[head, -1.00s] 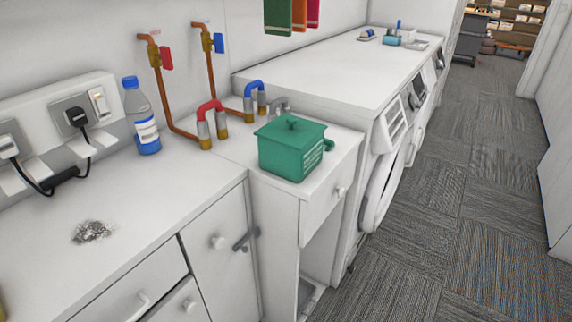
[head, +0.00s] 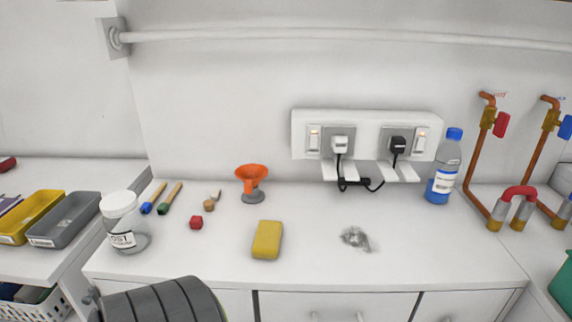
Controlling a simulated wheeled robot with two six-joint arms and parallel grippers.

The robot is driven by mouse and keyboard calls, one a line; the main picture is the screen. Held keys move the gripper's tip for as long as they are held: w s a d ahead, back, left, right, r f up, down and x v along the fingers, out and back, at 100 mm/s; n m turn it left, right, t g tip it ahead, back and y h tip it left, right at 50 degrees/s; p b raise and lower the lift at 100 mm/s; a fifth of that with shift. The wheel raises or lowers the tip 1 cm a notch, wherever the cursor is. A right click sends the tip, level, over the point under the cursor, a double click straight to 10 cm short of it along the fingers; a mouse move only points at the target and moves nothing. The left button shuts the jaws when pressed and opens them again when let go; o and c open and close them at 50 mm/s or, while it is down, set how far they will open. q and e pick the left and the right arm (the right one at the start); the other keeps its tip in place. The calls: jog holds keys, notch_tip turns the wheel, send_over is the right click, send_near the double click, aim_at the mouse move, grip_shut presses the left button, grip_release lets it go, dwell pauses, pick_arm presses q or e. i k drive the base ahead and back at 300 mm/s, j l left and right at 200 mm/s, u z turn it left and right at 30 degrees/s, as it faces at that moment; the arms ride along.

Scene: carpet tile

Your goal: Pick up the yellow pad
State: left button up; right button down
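The yellow pad (head: 267,239) lies flat on the white counter (head: 315,250), near its front edge and a little left of the middle of the head view. It is uncovered and nothing touches it. Neither of my grippers shows in the head view, so I cannot see whether they are open or shut.
A lidded jar (head: 124,225) stands left, a blue-capped bottle (head: 444,168) right. A dark ribbed round object (head: 160,303) is at the bottom left. Counter around the pad is clear.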

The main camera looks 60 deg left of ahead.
aim_at(267, 240)
jog(key=k+u, duration=0.1)
jog(key=u, duration=1.75)
jog(key=j, duration=0.2)
